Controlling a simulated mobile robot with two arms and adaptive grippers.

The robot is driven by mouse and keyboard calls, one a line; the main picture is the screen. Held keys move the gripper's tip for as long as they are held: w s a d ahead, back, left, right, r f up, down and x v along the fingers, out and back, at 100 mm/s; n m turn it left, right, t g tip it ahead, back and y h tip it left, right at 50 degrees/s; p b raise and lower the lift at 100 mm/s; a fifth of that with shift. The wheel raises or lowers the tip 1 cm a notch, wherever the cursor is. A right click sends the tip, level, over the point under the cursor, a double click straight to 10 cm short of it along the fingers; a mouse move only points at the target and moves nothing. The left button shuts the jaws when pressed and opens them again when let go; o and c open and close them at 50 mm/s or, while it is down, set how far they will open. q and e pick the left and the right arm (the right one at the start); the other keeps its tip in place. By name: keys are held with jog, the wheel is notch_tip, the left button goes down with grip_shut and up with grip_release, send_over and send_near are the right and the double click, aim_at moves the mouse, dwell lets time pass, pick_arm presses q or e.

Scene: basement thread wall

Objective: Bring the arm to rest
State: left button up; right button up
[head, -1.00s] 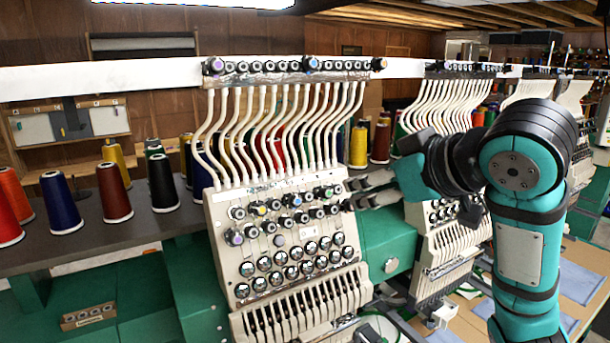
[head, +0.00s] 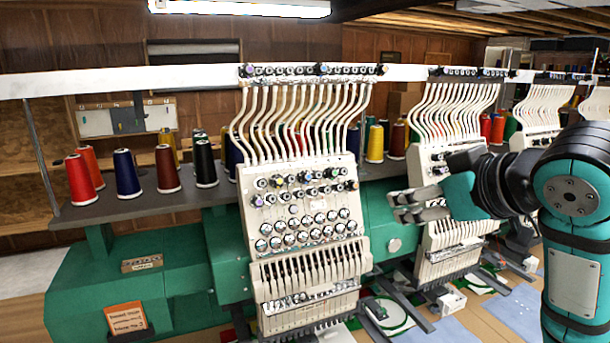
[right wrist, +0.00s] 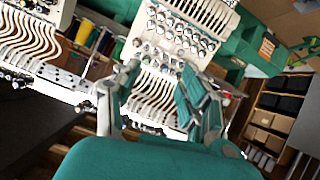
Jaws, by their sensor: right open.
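My right arm comes in from the right edge of the head view, with a teal and black forearm. Its right gripper (head: 402,206) points left, in front of the gap between two embroidery machine heads. The jaws are open and nothing is held between them. In the right wrist view the two fingers of the right gripper (right wrist: 160,75) stand apart, with a machine head seen beyond them. I cannot tell from the pictures whether the fingers touch the machine. My left gripper is not in view.
The nearest embroidery machine head (head: 305,225) stands left of the gripper, and a second head (head: 452,235) stands behind it. Several thread cones, among them a blue one (head: 127,175), stand on a dark shelf (head: 95,212). An orange sign (head: 126,318) is at the lower left.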

jog(key=s+f+m+g+h, duration=0.1)
jog(key=s+f+g, duration=0.1)
jog(key=f, duration=1.4)
jog(key=s+f+m+g+h, duration=0.1)
jog(key=s+f+m+g, duration=0.1)
jog(key=f, duration=1.4)
jog(key=s+d+f+m+g+h, duration=0.1)
jog(key=s+d+f+g, duration=0.1)
jog(key=s+f, duration=0.75)
jog(key=s+d+f+g+h, duration=0.1)
jog(key=s+d+f+g, duration=0.1)
jog(key=s+f, duration=0.75)
notch_tip(320, 180, down, 30)
jog(key=s+g+b, duration=0.1)
jog(key=s+b, duration=0.2)
jog(key=b, duration=0.5)
pick_arm(q)
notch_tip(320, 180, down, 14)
jog(key=b, duration=0.6)
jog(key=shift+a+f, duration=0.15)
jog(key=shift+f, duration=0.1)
pick_arm(e)
jog(key=s+d+f, duration=0.1)
jog(key=s+f, duration=0.7)
jog(key=f, duration=0.4)
jog(key=s+d+f+g, duration=0.1)
jog(key=s+d+f, duration=0.1)
jog(key=s+f, duration=0.7)
notch_tip(320, 180, down, 3)
jog(key=shift+f, duration=0.1)
